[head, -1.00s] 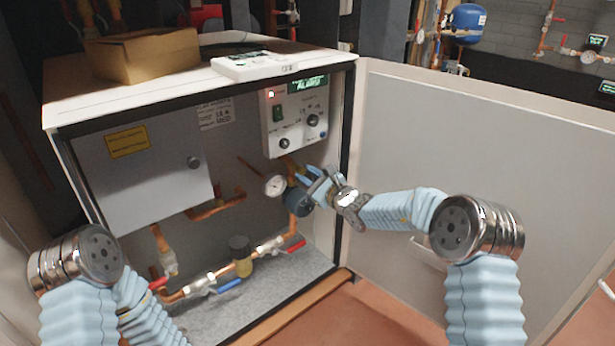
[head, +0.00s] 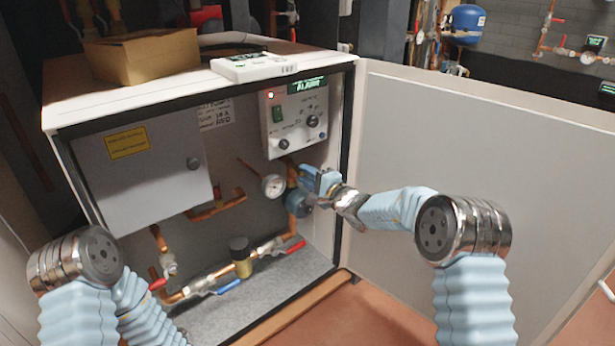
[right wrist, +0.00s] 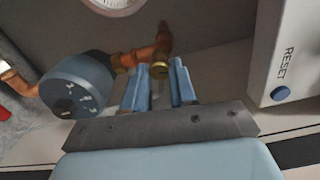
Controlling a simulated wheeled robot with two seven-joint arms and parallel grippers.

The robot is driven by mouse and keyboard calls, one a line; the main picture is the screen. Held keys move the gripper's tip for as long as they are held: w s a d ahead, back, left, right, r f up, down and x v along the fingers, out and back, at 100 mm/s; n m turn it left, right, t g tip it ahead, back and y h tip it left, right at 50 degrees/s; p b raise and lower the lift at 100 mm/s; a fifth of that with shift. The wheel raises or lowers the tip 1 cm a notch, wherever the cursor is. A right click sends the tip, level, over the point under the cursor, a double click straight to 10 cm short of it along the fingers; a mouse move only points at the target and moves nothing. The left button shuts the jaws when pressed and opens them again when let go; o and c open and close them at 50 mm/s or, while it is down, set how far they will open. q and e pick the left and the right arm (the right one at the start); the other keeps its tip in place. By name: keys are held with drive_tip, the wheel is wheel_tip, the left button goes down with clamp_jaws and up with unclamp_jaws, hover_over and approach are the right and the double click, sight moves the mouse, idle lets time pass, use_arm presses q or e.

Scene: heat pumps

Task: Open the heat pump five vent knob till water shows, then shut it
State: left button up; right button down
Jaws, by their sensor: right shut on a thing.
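The open heat pump cabinet (head: 210,190) stands in front of me in the head view. Inside it, my right gripper (head: 311,180) is at the copper pipe to the right of the round gauge (head: 273,186), above a blue-grey round pump (head: 298,203). In the right wrist view my right gripper (right wrist: 158,85) has its blue fingers on either side of a small brass vent knob (right wrist: 159,70) on the copper pipe, and is shut on it. I cannot make out water clearly at the knob. My left gripper is out of view; only its arm shows.
The control box (head: 294,116) with a lit display, red light and dials is just above my right gripper. The open cabinet door (head: 480,180) is on the right. Red-handled (head: 297,247) and blue-handled (head: 229,286) valves sit low in the cabinet. A cardboard box (head: 143,57) is on top.

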drive_tip(key=shift+f+n, duration=0.15)
drive_tip(key=shift+n, duration=1.85)
drive_tip(key=c, duration=0.9)
unclamp_jaws()
drive_tip(key=v, duration=1.4)
drive_tip(key=shift+p, duration=0.3)
